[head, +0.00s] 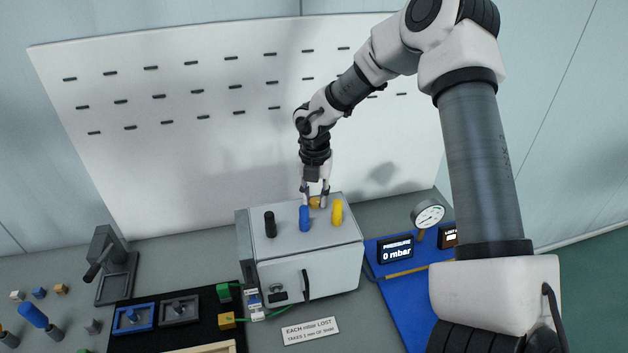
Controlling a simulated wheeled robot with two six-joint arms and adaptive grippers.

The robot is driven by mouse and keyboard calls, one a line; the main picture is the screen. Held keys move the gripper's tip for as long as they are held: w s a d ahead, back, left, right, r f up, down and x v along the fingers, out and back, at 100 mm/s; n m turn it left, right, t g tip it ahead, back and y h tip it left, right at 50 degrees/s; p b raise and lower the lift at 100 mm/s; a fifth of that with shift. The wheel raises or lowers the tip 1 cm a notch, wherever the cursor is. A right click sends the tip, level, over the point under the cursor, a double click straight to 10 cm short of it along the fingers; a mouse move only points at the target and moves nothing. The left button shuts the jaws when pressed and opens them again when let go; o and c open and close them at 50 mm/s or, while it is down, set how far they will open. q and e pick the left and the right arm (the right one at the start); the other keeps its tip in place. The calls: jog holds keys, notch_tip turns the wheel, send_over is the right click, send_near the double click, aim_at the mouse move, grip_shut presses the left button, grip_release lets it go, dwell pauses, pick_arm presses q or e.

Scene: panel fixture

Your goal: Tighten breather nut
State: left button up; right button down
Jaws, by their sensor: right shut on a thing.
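The breather nut looks to be the small brass-yellow piece (315,202) on top of the white box (320,258), near its back edge. My right gripper (315,200) comes down from above and is shut on this piece. The fingers hide part of it, and its thread cannot be seen. A black post (270,224), a blue post (304,218) and a yellow post (337,212) stand on the box top, in front of the gripper. My left gripper is not in view.
A pressure display (396,250) reading 0 mbar and a round gauge (428,214) stand on a blue mat at the right. A black mat (170,339) with blocks lies front left. A grey clamp-like stand (112,262) is at the left. A white slotted panel (200,150) rises behind.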

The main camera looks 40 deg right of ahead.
jog(key=shift+r+m, duration=0.1)
jog(key=shift+m, duration=0.8)
jog(key=m, duration=0.3)
jog(key=m, duration=0.3)
jog(key=shift+s+m, duration=0.1)
jog(key=shift+m, duration=0.3)
jog(key=c, duration=1)
grip_release()
jog(key=shift+d, duration=0.1)
jog(key=shift+c, duration=0.2)
